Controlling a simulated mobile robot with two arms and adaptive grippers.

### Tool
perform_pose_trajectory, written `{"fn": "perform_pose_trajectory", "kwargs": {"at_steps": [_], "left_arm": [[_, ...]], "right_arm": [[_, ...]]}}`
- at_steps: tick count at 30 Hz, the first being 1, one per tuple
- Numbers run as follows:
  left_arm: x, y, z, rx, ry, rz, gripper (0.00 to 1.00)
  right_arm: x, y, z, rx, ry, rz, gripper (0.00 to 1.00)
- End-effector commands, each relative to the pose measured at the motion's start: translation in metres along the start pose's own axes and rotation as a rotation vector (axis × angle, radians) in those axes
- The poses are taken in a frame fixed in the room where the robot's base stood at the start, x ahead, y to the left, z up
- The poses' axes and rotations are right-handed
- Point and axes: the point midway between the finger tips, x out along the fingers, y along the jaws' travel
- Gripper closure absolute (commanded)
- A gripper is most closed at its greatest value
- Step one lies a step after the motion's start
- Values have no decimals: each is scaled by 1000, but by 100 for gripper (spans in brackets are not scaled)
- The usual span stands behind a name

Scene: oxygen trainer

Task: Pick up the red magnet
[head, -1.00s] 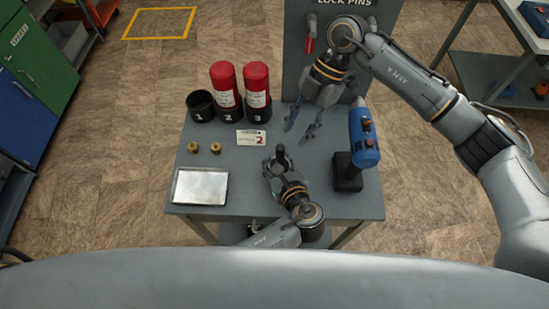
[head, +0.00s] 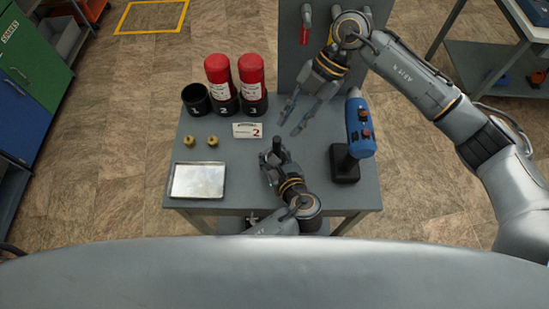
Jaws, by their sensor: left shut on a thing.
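I cannot make out a red magnet for certain. My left gripper (head: 272,157) is low over the front middle of the table. Its fingers are shut on a small dark upright thing (head: 277,146), partly hidden by the fingers; no red shows on it. My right gripper (head: 292,124) is open and empty, above the table's back right, pointing down. A white card with a red 2 (head: 248,130) lies on the table left of the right gripper.
Two red cylinders (head: 218,70) (head: 251,70) stand in black cups 2 and 3, beside empty cup 1 (head: 197,100). Two brass pieces (head: 189,141) and a metal tray (head: 198,181) are left. A blue tool (head: 359,125) stands right. A red-handled item (head: 305,35) hangs behind.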

Motion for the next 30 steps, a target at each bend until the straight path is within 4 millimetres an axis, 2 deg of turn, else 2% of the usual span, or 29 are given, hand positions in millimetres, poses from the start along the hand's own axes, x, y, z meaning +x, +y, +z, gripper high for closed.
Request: {"fn": "perform_pose_trajectory", "kwargs": {"at_steps": [4, 8, 16, 22, 30], "left_arm": [[0, 0, 0, 0, -1, 0, 100], [0, 0, 0, 0, 0, 0, 100], [0, 0, 0, 0, 0, 0, 100], [0, 0, 0, 0, 0, 0, 100], [0, 0, 0, 0, 0, 0, 100]], "right_arm": [[-4, -3, -7, -277, 48, 167, 76], [-16, -5, -13, -546, 24, 334, 76], [-41, -21, -18, -1065, -201, 599, 76], [-45, -43, -18, -1410, -459, 669, 76], [-28, -77, -22, -1797, -787, 595, 76]]}}
